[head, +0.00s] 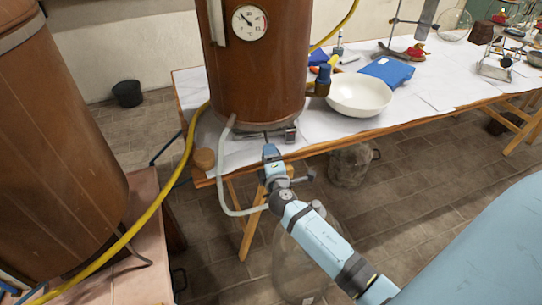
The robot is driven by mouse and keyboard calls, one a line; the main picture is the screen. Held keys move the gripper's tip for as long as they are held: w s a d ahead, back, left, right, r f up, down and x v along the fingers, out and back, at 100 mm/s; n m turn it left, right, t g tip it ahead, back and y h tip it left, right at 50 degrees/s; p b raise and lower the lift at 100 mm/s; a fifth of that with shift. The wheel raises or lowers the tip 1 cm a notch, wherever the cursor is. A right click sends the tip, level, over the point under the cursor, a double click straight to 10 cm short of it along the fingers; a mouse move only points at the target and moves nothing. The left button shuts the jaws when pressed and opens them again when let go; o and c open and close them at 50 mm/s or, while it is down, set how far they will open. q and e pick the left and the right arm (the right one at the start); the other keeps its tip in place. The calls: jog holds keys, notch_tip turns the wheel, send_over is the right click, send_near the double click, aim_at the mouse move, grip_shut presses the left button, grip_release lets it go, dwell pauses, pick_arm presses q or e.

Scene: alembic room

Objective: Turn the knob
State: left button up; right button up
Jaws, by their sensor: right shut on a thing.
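A copper-brown boiler (262,75) with a round white dial (249,22) stands on the paper-covered table. A small grey metal fitting (290,135) shows at its base. My right gripper (266,136) reaches in from the lower right to the front of this base, at the table's edge. Its fingers are shut on a small part there, which I take to be the knob; the knob itself is too small and covered to make out. I cannot tell how far it is turned. My left gripper is not in view.
A grey hose (224,180) loops down just left of my right gripper. A yellow hose (160,196) runs farther left. A glass jar (300,262) stands below my arm.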

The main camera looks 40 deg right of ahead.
jog(key=shift+r+n, duration=0.15)
jog(key=shift+n, duration=0.55)
jog(key=shift+d+n+p, duration=0.1)
jog(key=shift+n+p, duration=0.25)
jog(key=shift+n, duration=0.15)
jog(key=o, duration=0.9)
jog(key=shift+w, duration=0.1)
jog(key=shift+b+v, duration=0.5)
jog(key=shift+v, duration=6.5)
